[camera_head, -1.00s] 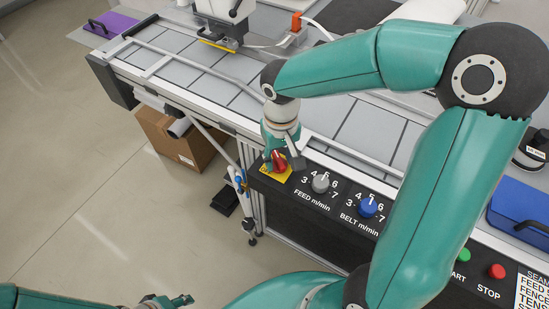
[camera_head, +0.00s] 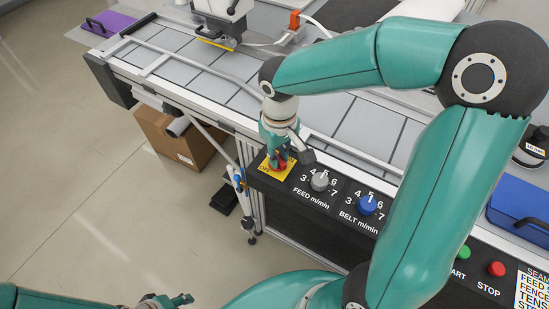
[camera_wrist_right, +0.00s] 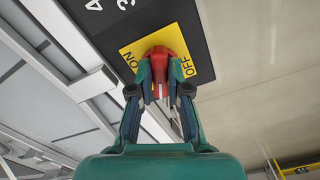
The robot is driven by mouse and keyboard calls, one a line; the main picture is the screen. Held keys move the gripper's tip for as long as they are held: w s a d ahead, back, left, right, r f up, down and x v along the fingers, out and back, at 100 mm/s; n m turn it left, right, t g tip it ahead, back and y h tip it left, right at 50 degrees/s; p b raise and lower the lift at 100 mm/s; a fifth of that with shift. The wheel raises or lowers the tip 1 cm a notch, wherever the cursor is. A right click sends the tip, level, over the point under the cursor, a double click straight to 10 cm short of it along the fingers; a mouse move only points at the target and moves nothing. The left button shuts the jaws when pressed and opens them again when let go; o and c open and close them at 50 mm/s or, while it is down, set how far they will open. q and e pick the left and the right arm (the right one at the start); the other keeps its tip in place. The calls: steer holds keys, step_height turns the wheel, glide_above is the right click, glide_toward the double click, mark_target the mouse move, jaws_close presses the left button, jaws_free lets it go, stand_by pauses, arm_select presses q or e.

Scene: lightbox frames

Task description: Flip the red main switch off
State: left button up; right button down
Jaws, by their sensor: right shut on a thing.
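The red main switch (camera_head: 278,165) sits on a yellow plate (camera_head: 266,175) at the left end of the black control panel, mostly hidden by my gripper in the head view. In the right wrist view the red switch (camera_wrist_right: 160,65) stands between the ON label on the left and the OFF label on the right of the yellow plate (camera_wrist_right: 187,49). My right gripper (camera_wrist_right: 160,92) is shut on the red handle, one finger on each side. My left gripper (camera_head: 178,301) is at the bottom edge of the head view, away from the panel; its opening is unclear.
A grey FEED knob (camera_head: 320,180) and a blue BELT knob (camera_head: 367,204) sit just right of the switch. Green (camera_head: 463,252) and red STOP (camera_head: 496,269) buttons are farther right. A cardboard box (camera_head: 178,140) stands on the floor below the table.

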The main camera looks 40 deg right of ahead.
steer(key=n, duration=0.4)
steer(key=shift+w+n, duration=0.1)
steer(key=shift+n, duration=0.2)
stand_by(0.5)
steer(key=c, duration=1.1)
jaws_free()
steer(key=shift+r, duration=0.1)
step_height(320, 180, up, 12)
steer(key=shift+f, duration=0.1)
